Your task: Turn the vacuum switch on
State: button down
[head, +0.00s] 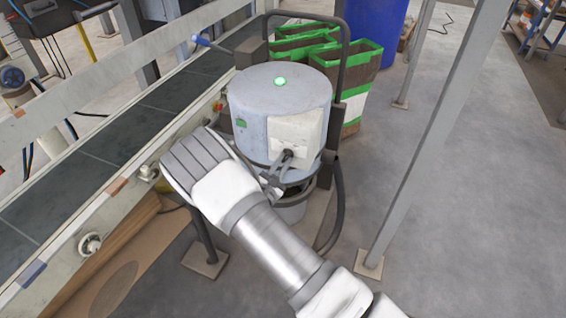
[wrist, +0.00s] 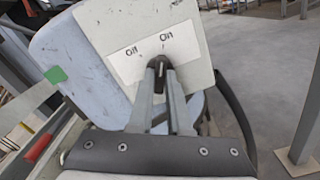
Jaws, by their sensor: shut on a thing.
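The vacuum (head: 262,120) is a grey-blue drum with a pale switch plate (head: 297,133) on its side. In the wrist view the plate (wrist: 180,25) has a white label reading "Off" at left and "On" at right. The black switch knob (wrist: 158,65) sits below and between the two words. My gripper (wrist: 157,90) is shut on this knob, one finger on each side. The fingers hide much of the knob, so I cannot tell which word it points to. In the head view my gripper (head: 283,166) reaches the plate from below. A green light (head: 280,81) shows on the lid.
A conveyor (head: 110,140) with a side rail runs along the left. Green-edged brown bags (head: 345,65) and a blue drum (head: 375,25) stand behind the vacuum. A metal post (head: 430,140) rises at right. A dark handle frame surrounds the vacuum. Open floor lies at right.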

jog(key=shift+m, duration=0.3)
jog(key=c, duration=0.9)
grip_release()
jog(key=shift+o, duration=0.2)
jog(key=p+v, duration=0.3)
jog(key=v, duration=1.4)
jog(key=shift+s, duration=0.25)
